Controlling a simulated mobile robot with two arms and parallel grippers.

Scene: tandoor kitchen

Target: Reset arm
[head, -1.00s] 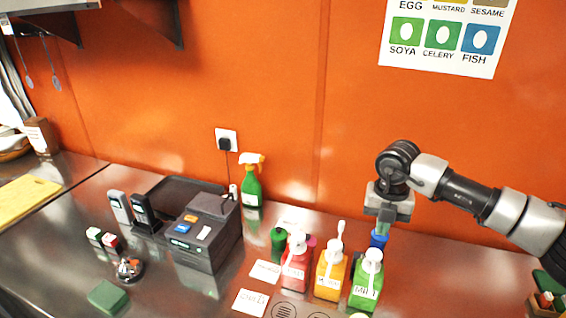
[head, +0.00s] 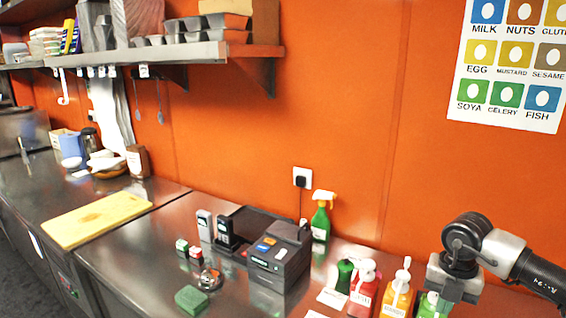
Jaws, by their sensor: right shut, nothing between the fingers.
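My right gripper (head: 440,298) is at the lower right, at the end of my dark and grey arm that comes in from the right edge. It points down, and its fingers are shut with nothing held. In the picture it overlaps a green pump bottle (head: 430,306), partly hiding it; I cannot tell whether they touch. An orange pump bottle (head: 397,299) and a red pump bottle (head: 364,291) stand to its left. My left gripper is not in view.
A loaded shelf (head: 170,53) hangs at upper left.

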